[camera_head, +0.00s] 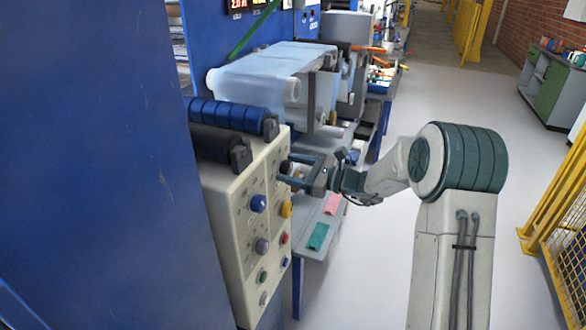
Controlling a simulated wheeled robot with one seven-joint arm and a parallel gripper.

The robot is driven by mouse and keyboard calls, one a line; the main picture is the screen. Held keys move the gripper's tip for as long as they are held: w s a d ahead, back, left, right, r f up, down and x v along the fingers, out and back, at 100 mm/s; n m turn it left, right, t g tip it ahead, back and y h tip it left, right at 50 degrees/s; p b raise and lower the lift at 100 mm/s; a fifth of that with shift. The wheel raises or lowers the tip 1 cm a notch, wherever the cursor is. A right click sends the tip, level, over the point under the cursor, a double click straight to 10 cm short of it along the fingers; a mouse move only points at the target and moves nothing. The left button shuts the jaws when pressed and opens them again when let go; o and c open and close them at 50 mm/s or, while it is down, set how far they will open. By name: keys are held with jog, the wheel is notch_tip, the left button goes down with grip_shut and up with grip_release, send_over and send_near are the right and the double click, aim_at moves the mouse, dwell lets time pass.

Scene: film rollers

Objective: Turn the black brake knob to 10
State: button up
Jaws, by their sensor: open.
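The black knob (285,167) sits at the upper right of the beige control panel (229,228), partly hidden by my gripper. Its pointer and scale marks are too small to read. My gripper (288,170) reaches in from the right with its jaws open. One finger is above the knob and one below it, so the knob lies between the fingertips. I cannot tell whether either finger touches it.
Below are a blue knob (258,203), a yellow knob (286,209), a grey knob (262,245) and a red button (283,238). A blue roller (222,114) and a black roller (207,143) lie above the panel. Grey floor (370,270) is open at right, before a yellow fence (560,205).

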jog(key=c, duration=1)
